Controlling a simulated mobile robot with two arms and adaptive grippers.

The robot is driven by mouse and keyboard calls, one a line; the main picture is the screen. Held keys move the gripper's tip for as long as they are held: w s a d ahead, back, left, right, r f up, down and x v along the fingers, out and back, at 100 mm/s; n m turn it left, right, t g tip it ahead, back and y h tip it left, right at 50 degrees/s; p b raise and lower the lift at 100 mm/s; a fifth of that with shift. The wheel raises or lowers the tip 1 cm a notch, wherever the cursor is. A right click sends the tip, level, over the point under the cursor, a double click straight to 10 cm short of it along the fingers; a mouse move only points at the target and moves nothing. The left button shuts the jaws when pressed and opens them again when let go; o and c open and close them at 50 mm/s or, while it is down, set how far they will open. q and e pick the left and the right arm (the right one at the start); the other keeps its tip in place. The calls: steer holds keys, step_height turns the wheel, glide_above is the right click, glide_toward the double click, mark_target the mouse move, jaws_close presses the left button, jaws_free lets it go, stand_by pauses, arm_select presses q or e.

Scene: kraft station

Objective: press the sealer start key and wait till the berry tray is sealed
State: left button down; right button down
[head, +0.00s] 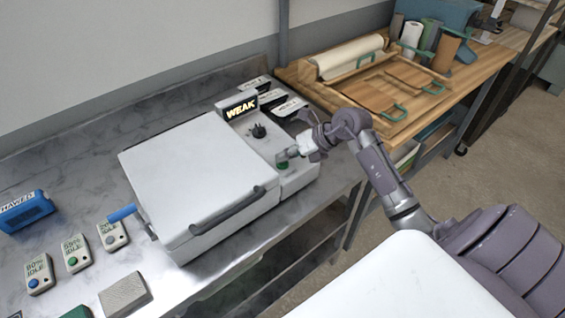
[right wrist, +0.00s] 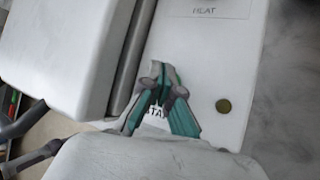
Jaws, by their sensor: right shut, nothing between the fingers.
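The sealer (head: 190,170) is a white box on the metal bench with its lid down. Its side panel (head: 262,138) carries a lit display reading "WEAK" (head: 241,107) and a black knob (head: 259,131). The green start key (head: 283,165) is at the panel's front end. My right gripper (head: 287,155) is shut and empty, its tips at the key. In the right wrist view, the shut fingertips (right wrist: 164,74) cover most of the green key and part of its label; I cannot tell whether the key is pressed. The berry tray is not visible. My left gripper is out of view.
A round olive button or lamp (right wrist: 223,106) is beside the fingers. Several small labelled devices (head: 76,253) and a blue box (head: 24,211) stand left of the sealer. A wooden packing table (head: 480,70) is at the back right.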

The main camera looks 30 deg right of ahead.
steer(key=shift+f, duration=0.2)
steer(key=shift+r, duration=0.1)
steer(key=shift+r+p, duration=0.6)
steer(key=shift+r, duration=0.2)
steer(key=shift+r+p, duration=1.85)
steer(key=shift+r, duration=0.75)
steer(key=shift+f, duration=0.1)
